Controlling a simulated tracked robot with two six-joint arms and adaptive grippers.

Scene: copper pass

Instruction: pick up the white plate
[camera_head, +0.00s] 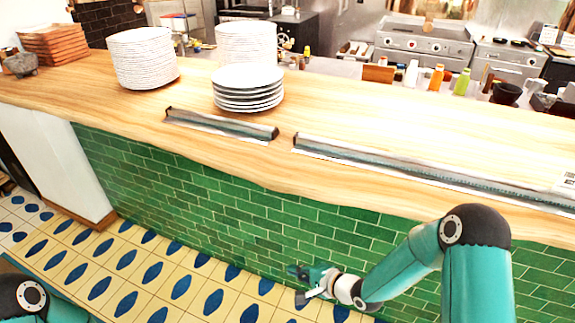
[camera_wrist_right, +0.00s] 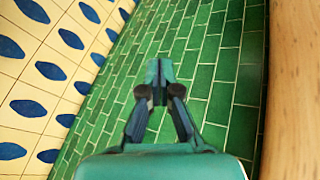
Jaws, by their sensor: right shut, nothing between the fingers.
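White plates stand in stacks on the wooden counter in the head view. A short stack of white plates (camera_head: 248,88) is nearest the counter's front edge. A tall stack (camera_head: 142,58) stands to its left and another tall stack (camera_head: 246,43) stands behind it. My right gripper (camera_head: 303,284) is low in front of the green tiled counter face, below the counter top and well away from the plates. In the right wrist view its fingertips (camera_wrist_right: 159,72) meet and hold nothing. My left gripper is out of view; only part of an arm shows at the lower left.
The wooden counter (camera_head: 340,115) has a metal ticket rail (camera_head: 221,126) in front of the short stack and a longer rail (camera_head: 430,172) to the right. Brown trays (camera_head: 52,44) and a stone mortar (camera_head: 20,63) sit at the left end. Bottles (camera_head: 436,78) stand behind the counter.

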